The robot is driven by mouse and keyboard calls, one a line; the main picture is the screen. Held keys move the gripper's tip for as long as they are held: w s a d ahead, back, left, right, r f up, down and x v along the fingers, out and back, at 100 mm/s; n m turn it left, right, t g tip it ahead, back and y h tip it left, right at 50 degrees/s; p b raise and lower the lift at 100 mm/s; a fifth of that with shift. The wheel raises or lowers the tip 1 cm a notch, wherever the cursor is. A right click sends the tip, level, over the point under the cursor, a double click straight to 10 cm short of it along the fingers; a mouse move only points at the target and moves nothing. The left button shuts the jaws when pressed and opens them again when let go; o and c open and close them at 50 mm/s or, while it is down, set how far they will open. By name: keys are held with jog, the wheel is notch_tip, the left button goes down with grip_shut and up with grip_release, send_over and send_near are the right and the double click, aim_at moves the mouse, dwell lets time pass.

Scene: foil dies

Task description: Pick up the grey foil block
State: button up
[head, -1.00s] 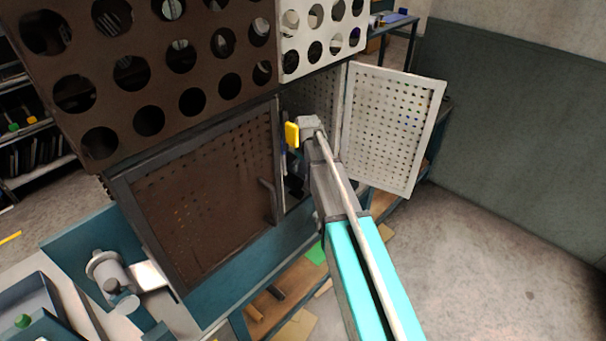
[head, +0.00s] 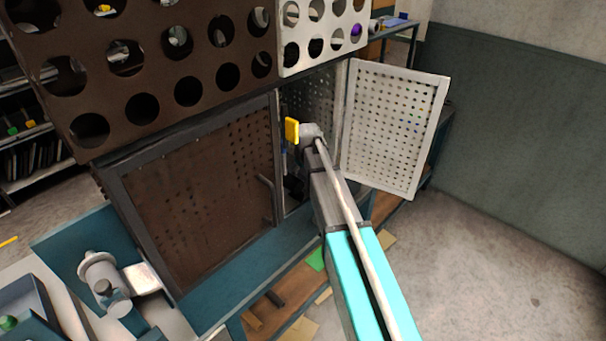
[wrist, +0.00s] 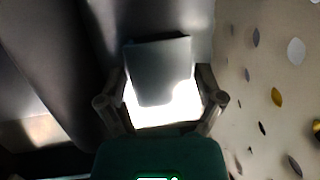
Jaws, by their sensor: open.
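A grey block (wrist: 160,68) shows in the middle of the wrist view, dark on top with a bright white patch below and around its lower edge. My gripper (wrist: 161,92) is open, with one finger on each side of the block. A narrow gap seems to show at each side, but I cannot tell how deep the block lies between the fingers. In the head view my arm reaches into the open cabinet, and its own links hide the gripper and the block.
A brown perforated door (head: 195,200) stands left of my arm, and an open white perforated door (head: 393,130) stands to the right. Panels with round holes (head: 190,92) hang above. A perforated wall (wrist: 265,60) is close on the wrist view's right. Floor is clear at right.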

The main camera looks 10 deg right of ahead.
jog(key=c, duration=0.5)
jog(key=shift+r, duration=0.1)
jog(key=shift+r, duration=0.1)
jog(key=shift+c, duration=0.5)
notch_tip(320, 180, up, 6)
jog(key=p, duration=0.6)
jog(key=shift+r+p, duration=0.2)
jog(key=shift+p, duration=0.2)
jog(key=s+d, duration=0.1)
jog(key=s, duration=0.5)
jog(key=s+d, duration=0.1)
jog(key=s, duration=0.4)
jog(key=s+d, duration=0.1)
jog(key=s, duration=0.5)
jog(key=shift+s+d+r, duration=0.15)
jog(key=shift+s+d, duration=0.05)
jog(key=shift+s, duration=0.15)
